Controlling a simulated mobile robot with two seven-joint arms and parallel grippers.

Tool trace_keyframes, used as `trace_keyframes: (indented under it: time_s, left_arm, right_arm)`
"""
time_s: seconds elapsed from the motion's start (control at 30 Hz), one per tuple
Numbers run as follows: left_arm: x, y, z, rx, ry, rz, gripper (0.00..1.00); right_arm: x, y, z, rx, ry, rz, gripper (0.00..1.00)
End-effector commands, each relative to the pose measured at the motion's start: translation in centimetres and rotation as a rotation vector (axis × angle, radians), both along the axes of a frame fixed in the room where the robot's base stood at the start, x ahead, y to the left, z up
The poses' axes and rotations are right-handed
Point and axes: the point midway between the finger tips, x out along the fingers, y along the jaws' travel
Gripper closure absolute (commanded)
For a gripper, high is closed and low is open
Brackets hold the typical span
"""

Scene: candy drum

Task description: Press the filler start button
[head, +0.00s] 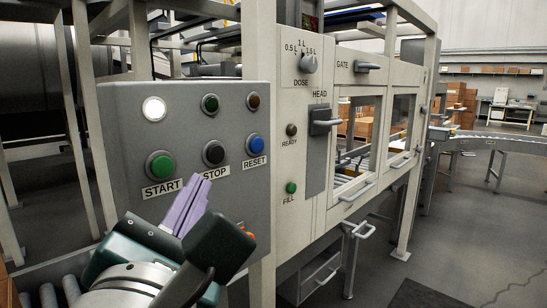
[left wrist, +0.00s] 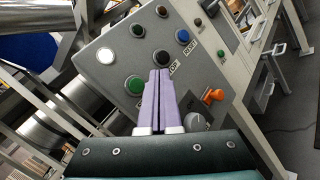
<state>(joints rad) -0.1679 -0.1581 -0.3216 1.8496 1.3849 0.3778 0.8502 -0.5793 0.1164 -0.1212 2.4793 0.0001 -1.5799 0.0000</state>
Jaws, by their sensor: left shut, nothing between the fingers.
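A second green button (head: 291,187), labelled FILL, sits on the pale cabinet to the right. My left gripper (head: 203,184) is shut and empty, its purple fingers pointing at the panel. My right gripper is not in view.
Near START are a black STOP button (head: 213,152), a blue RESET button (head: 254,144) and a lit white lamp (head: 154,108). The wrist view shows an orange switch (left wrist: 213,95) and a grey knob (left wrist: 196,122) beside my fingers. A HEAD handle (head: 325,122) juts from the cabinet.

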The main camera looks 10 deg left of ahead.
Motion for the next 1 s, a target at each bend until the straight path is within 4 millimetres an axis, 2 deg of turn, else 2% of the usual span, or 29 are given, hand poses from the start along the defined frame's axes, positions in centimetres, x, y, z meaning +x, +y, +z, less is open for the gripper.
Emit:
trace_keyframes:
  time_s: [0.2, 0.4, 1.0]
  left_arm:
    - [1.9, 2.5, 0.2, 0.003, -0.001, 0.001, 1.00]
    - [3.1, 3.9, 0.0, 0.001, 0.001, -0.001, 1.00]
    - [3.5, 4.5, 0.0, 0.001, 0.000, 0.000, 1.00]
  right_arm:
    - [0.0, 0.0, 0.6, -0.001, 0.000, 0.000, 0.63]
    - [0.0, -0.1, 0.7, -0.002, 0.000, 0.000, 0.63]
    - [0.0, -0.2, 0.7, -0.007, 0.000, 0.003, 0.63]
